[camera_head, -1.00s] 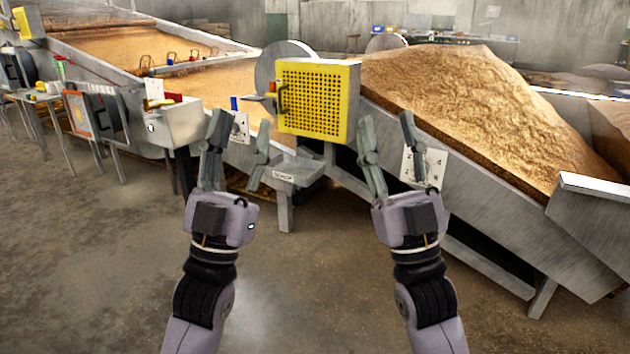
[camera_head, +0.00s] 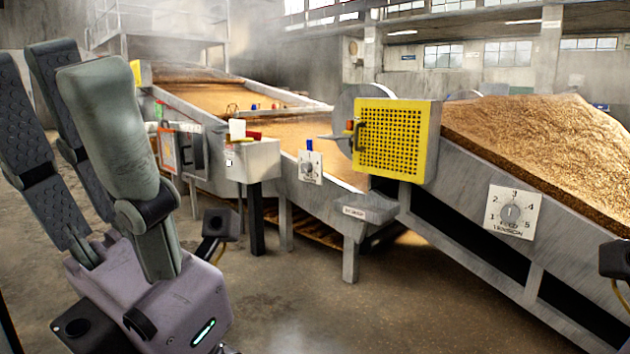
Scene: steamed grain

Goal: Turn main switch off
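I cannot tell which control is the main switch, as no label naming it is readable. A grey box (camera_head: 250,158) with red and yellow parts on top stands beside the trough, left of centre. A white panel with a dial and a blue lever (camera_head: 310,166) is right of it. A feed tension dial (camera_head: 510,212) with numbers is on the right trough wall. My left gripper (camera_head: 65,75) is large and close at the left, raised, its fingers spread and empty, touching none of these. My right gripper's fingers are not visible; only a dark part shows at the right edge.
A yellow perforated guard with a handle (camera_head: 392,140) is mounted at the middle of the machine. Grain (camera_head: 540,140) is heaped in the right trough. A grey ledge on a leg (camera_head: 366,212) sticks out below the guard. The concrete floor (camera_head: 400,300) in front is clear.

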